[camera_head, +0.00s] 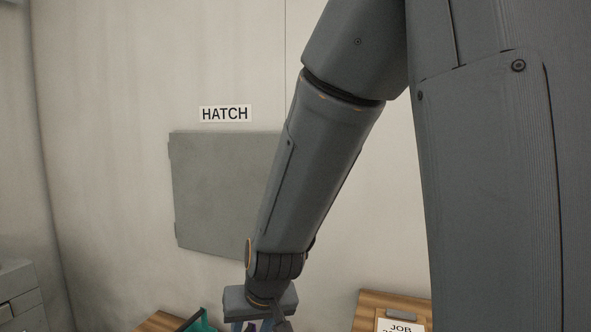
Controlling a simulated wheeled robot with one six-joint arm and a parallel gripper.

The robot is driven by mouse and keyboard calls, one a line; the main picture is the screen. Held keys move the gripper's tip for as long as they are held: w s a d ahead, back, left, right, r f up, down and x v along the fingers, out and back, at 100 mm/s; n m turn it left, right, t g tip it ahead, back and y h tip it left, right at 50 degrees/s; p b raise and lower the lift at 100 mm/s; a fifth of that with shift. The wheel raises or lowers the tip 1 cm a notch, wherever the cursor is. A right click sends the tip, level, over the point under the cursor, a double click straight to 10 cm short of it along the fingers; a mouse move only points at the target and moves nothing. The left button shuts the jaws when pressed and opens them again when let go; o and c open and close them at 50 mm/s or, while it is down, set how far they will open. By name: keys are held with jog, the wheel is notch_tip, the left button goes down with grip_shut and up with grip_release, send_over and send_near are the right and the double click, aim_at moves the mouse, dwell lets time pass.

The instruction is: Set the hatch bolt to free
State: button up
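A grey-green hatch panel (222,190) is set on the pale wall, under a white label reading HATCH (225,114). Its left edge shows what look like hinges. My arm crosses in front of the panel's right side, so that edge is hidden, and I see no bolt. My gripper (262,326) is at the bottom edge of the view, below the hatch, and is mostly cut off. Its fingertips are not clearly shown, so I cannot tell whether it is open or holding something.
A wooden surface (366,312) at the bottom right bears a clipboard with a sheet reading JOB (400,326). A teal object (199,321) is beside my gripper at the bottom. Grey drawers (17,292) stand at the far left. The wall left of the hatch is clear.

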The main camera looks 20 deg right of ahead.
jog(key=w+d+r+m+t+h+p, duration=0.2)
jog(key=w+r+t, duration=0.2)
jog(key=w+r, duration=0.35)
jog(key=w+d+r+m+t+h+p, duration=0.1)
jog(key=w+d+r+m+t+h, duration=0.15)
jog(key=w+r, duration=0.55)
jog(key=s+d+r+m+h+p, duration=0.1)
jog(key=s+d+r+m+h, duration=0.15)
jog(key=d+r+h, duration=0.35)
jog(key=s+d+r+m+h+p, duration=0.1)
jog(key=r+m+h+p, duration=0.2)
jog(key=r, duration=0.5)
jog(key=w+d+m+t, duration=0.1)
jog(key=w+d, duration=0.4)
jog(key=shift+w+f+p, duration=0.25)
jog(key=shift+w+p, duration=0.05)
jog(key=shift+p, duration=0.05)
grip_shut()
